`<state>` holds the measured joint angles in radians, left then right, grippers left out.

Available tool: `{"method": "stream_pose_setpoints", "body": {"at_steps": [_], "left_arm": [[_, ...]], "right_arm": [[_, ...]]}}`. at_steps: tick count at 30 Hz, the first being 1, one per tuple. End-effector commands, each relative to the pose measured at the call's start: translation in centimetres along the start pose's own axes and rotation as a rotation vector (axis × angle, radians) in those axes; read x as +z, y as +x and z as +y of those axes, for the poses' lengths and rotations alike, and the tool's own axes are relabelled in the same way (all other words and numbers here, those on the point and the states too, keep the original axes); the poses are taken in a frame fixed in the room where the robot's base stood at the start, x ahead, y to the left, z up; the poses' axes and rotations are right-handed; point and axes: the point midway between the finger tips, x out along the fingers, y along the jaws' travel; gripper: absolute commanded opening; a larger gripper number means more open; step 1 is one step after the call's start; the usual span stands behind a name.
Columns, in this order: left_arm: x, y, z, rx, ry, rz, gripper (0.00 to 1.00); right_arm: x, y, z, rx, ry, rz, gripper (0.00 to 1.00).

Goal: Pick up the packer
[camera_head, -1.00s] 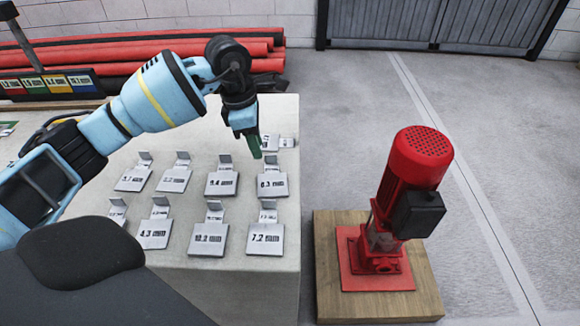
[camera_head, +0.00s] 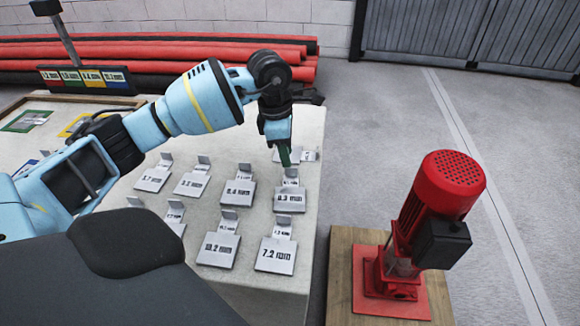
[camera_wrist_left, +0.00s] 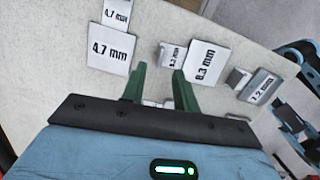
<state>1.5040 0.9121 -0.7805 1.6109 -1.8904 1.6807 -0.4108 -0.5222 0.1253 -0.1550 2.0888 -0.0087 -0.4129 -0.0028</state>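The packers are pale grey metal plates, each with an upright tab and a printed size. Several stand in rows on the light table. My left gripper (camera_head: 284,160) points down at the tab end of the packer that reads 8.3 mm (camera_head: 290,201). In the left wrist view its green fingers (camera_wrist_left: 160,74) are apart, with nothing clamped between them. The 8.3 mm packer (camera_wrist_left: 206,63) lies just beyond the right fingertip, and its small tab (camera_wrist_left: 171,56) shows just ahead of the fingertips. I cannot tell whether they touch. My right gripper is not in view.
Neighbouring packers are 8.4 mm (camera_head: 238,194), 7.2 mm (camera_head: 276,257) and 10.2 mm (camera_head: 217,251). A red pump (camera_head: 432,215) stands on a wooden board (camera_head: 341,285) right of the table (camera_head: 240,285). Red pipes (camera_head: 150,48) lie behind. The floor at right is clear.

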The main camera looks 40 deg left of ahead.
Motion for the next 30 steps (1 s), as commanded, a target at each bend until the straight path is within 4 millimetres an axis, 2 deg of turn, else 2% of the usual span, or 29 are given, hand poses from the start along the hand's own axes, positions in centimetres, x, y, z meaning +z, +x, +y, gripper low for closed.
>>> {"method": "stream_pose_setpoints", "body": {"at_steps": [9, 17, 24, 30], "left_arm": [[0.3, 4.3, -0.1, -0.004, 0.0, 0.001, 0.3], [0.3, 4.7, -0.1, -0.001, 0.001, -0.001, 0.3], [0.3, 4.7, -0.1, -0.001, 0.001, -0.001, 0.01], [0.3, 4.6, -0.1, -0.001, 0.001, -0.002, 0.0]], "right_arm": [[0.0, 0.3, 0.0, 0.0, 0.0, 0.002, 0.36], [0.1, 0.3, 0.0, 0.001, 0.001, 0.001, 0.36], [0.3, 0.4, 0.0, 0.001, 0.002, -0.004, 0.36], [0.3, 0.4, 0.0, 0.001, 0.002, -0.004, 0.36]]}}
